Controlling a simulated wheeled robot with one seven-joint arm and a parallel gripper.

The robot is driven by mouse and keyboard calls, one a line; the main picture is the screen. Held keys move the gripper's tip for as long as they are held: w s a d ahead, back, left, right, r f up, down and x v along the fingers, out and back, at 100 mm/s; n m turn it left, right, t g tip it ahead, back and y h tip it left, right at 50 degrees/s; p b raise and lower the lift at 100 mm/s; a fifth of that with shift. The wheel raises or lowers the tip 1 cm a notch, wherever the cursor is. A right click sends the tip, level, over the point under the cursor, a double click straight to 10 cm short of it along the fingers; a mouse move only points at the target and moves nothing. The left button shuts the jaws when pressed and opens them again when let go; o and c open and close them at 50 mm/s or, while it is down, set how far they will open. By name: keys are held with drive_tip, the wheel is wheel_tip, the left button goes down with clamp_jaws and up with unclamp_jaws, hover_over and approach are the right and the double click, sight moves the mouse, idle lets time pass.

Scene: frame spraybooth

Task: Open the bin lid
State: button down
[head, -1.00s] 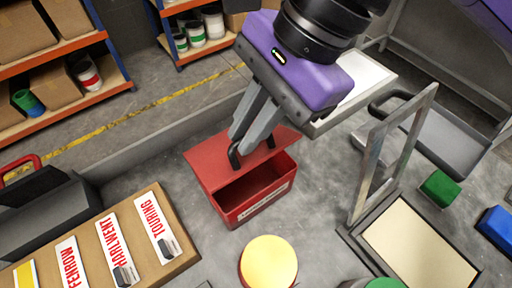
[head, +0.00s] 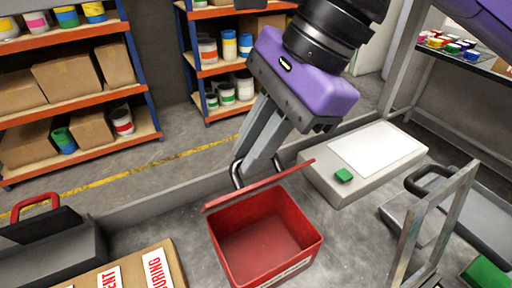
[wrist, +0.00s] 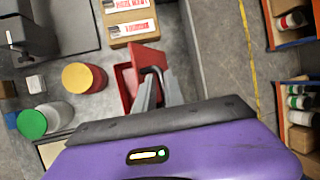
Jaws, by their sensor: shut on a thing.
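The red bin (head: 264,240) stands on the grey floor surface, and its inside shows empty. Its red lid (head: 258,187) is tilted up at the back edge, seen nearly edge-on. The lid's black handle (head: 236,174) is at my gripper's fingertips. My gripper (head: 252,170) is shut on the handle, behind and above the bin. The wrist view also shows the bin (wrist: 124,84) with the fingers (wrist: 150,92) at the lid. The exact grip on the handle is partly hidden by the fingers.
A metal frame (head: 430,230) stands at the lower right. A cardboard box with labels (head: 135,272) lies at the lower left. Shelves (head: 75,95) stand behind.

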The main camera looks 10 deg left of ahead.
drive_tip(key=shift+a+f, duration=0.1)
drive_tip(key=shift+f, duration=0.65)
drive_tip(key=c, duration=1.6)
unclamp_jaws()
drive_tip(key=shift+c, duration=0.2)
drive_tip(key=shift+o, duration=0.7)
drive_tip(key=shift+a+f, duration=0.1)
drive_tip(key=shift+r, duration=0.45)
drive_tip(key=shift+w+r, duration=0.1)
drive_tip(key=shift+r, duration=0.15)
drive_tip(key=v, duration=0.4)
drive_tip(key=shift+w+d+r, duration=0.1)
drive_tip(key=shift+d, duration=0.1)
drive_tip(key=w+d, duration=0.1)
drive_tip(key=d, duration=1.1)
drive_tip(key=shift+w+b, duration=0.4)
